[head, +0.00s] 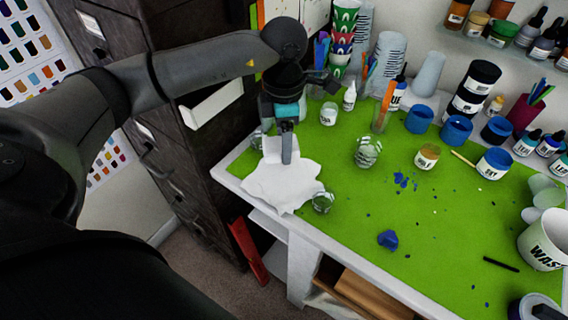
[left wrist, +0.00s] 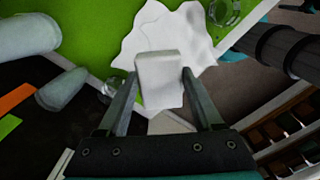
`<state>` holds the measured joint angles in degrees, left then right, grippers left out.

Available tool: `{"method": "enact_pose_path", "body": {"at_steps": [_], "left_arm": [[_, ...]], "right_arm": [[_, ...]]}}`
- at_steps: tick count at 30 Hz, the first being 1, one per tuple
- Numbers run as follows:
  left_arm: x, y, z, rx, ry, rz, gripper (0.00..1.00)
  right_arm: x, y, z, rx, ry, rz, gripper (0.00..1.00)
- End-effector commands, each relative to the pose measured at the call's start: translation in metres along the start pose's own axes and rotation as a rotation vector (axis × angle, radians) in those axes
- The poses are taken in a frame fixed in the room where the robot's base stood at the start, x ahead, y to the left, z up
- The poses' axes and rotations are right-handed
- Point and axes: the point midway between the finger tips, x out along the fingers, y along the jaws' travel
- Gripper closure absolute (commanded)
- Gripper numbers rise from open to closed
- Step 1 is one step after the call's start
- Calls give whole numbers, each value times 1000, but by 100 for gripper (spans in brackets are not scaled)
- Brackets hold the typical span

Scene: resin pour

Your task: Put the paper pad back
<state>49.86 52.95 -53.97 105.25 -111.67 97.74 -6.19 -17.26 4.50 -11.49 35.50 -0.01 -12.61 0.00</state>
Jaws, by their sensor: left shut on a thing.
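The paper pad is a small white block (left wrist: 160,78), held between the two fingers of my left gripper (left wrist: 162,74) in the left wrist view. In the head view my left gripper (head: 287,155) points down at the left corner of the green-topped table, with the white pad (head: 276,150) beside its finger. A white, ragged-edged sheet (head: 280,188) lies on the table just below and overhangs the front edge. Whether the pad touches the sheet is hard to tell. My right gripper is out of view.
A small clear cup (head: 323,202) stands at the sheet's right edge, and a glass jar (head: 367,152) stands farther right. A white bottle (head: 349,97) and a labelled cup (head: 328,114) stand behind. A dark drawer cabinet (head: 165,120) flanks the table.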

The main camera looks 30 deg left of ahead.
Motion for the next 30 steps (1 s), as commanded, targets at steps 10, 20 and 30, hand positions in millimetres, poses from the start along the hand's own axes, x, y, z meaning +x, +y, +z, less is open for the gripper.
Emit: {"method": "enact_pose_path", "body": {"at_steps": [10,20,30], "left_arm": [[37,0,0,1,0,-1,94],[73,0,0,1,0,0,94],[77,0,0,1,-1,0,31]], "right_arm": [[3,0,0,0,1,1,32],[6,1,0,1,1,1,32],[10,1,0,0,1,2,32]]}}
